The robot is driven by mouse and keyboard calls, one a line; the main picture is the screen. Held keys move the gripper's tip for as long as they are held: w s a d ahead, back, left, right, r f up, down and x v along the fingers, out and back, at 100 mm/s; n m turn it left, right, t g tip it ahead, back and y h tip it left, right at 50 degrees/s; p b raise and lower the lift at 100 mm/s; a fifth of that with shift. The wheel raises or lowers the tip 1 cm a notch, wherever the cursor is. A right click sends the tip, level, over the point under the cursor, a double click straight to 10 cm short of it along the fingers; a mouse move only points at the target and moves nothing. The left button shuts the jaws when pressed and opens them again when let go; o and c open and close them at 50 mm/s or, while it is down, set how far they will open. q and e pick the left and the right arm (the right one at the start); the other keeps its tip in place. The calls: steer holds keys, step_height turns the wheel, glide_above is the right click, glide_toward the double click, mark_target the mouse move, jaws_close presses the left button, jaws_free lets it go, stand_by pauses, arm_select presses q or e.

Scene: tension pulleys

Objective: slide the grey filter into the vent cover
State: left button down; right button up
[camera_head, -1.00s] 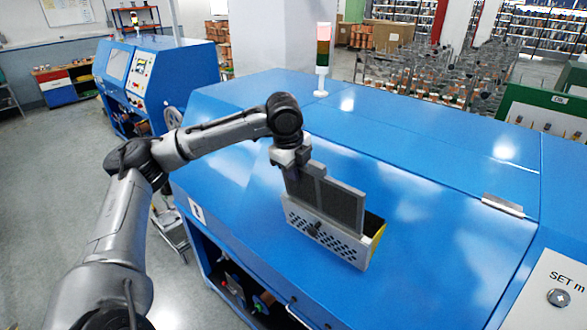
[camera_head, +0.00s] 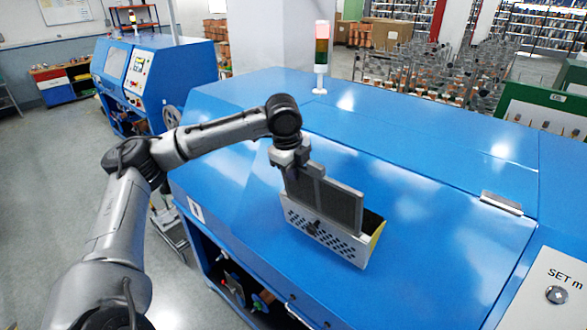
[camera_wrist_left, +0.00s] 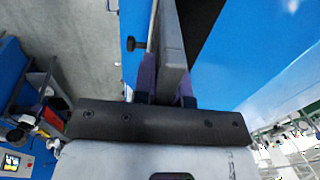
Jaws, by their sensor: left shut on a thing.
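The grey filter (camera_head: 335,202) is a flat upright panel with a grey frame and darker mesh. Its lower part is hidden behind the perforated front of the vent cover (camera_head: 322,236), which is a light grey box on the sloped blue machine top. My left gripper (camera_head: 292,166) is shut on the filter's upper left corner. In the left wrist view the filter (camera_wrist_left: 172,50) shows edge-on between the fingers (camera_wrist_left: 163,88), with the dark opening of the cover beside it. A black knob (camera_head: 314,229) is on the cover's front. My right gripper is not in view.
The blue machine (camera_head: 430,215) has a smooth, mostly clear top. A signal light (camera_head: 321,55) stands at its back edge and a metal handle (camera_head: 502,203) lies to the right. Open shelves with parts are below the front edge.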

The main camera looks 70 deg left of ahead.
mark_target(295, 188)
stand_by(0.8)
arm_select(q)
steer(key=shift+p, duration=0.5)
steer(key=shift+w+f, duration=0.1)
steer(key=shift+f, duration=0.25)
stand_by(0.4)
steer(key=shift+w+f, duration=0.1)
steer(key=shift+f, duration=0.4)
steer(key=shift+b+x, duration=0.35)
steer(key=shift+x, duration=0.5)
steer(key=shift+a, duration=0.1)
steer(key=shift+p, duration=0.4)
